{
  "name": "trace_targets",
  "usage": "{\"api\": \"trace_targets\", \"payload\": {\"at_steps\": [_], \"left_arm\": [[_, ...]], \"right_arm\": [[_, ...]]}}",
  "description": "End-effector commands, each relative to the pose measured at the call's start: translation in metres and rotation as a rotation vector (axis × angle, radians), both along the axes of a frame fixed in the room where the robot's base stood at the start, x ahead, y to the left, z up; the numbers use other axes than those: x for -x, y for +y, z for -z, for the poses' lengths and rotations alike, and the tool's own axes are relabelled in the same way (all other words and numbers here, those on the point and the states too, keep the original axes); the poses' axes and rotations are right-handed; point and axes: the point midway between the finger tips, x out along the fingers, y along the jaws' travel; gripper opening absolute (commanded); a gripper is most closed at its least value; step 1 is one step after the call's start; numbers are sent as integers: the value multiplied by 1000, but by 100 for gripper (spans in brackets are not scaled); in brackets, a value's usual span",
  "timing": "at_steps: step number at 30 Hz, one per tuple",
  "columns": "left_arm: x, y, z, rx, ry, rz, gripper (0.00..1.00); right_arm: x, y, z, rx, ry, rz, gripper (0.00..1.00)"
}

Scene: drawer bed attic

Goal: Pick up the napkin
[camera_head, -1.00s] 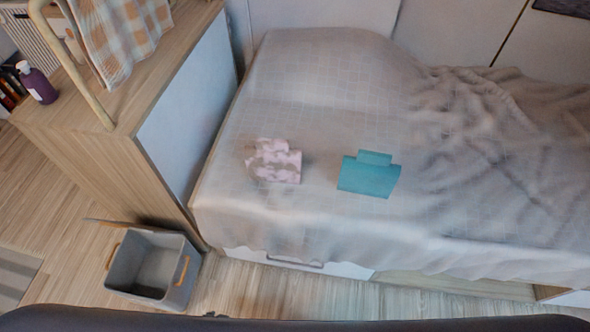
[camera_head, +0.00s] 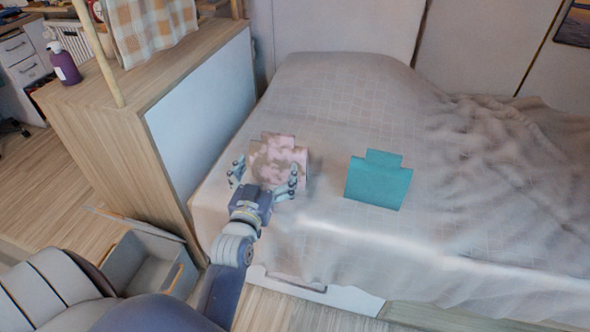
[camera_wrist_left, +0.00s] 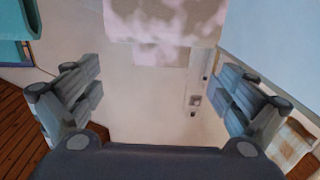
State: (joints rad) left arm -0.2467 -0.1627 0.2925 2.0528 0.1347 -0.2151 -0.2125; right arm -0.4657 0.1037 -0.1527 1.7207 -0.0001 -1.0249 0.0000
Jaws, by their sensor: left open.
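A folded pink patterned cloth (camera_head: 280,150), which looks like the napkin, lies on the bed. A folded teal cloth (camera_head: 379,181) lies to its right, apart from it; I cannot rule out that this one is the napkin. My left gripper (camera_head: 266,172) is open at the near edge of the pink cloth, its fingers spread to either side. In the left wrist view the pink cloth (camera_wrist_left: 165,22) is at the top centre, beyond the open fingers (camera_wrist_left: 160,76), with nothing between them. The teal cloth (camera_wrist_left: 18,22) shows at the top left. My right gripper is out of view.
The bed (camera_head: 335,105) has a beige cover, rumpled on the right. A wooden cabinet (camera_head: 110,150) stands at its left, with a purple bottle (camera_head: 64,63) and a checked towel (camera_head: 150,30). A grey bin (camera_head: 150,262) is on the floor, partly behind my arm.

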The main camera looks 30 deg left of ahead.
Motion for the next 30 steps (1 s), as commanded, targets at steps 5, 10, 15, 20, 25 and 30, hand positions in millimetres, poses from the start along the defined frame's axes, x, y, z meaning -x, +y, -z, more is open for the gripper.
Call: {"api": "trace_targets", "payload": {"at_steps": [5,10,15,20,25,30], "left_arm": [[-18,9,-7,-5,-17,-7,98],[-42,15,-7,-4,-17,-6,98],[-52,19,-6,-3,-14,-6,98],[-66,23,-10,-4,-17,-6,98],[-89,30,-13,-3,-15,-6,98],[-101,34,-13,-4,-12,-6,98]], "right_arm": [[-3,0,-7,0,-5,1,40],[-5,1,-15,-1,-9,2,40],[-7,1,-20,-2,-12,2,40],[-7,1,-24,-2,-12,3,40],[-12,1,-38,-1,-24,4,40],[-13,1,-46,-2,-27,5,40]]}}
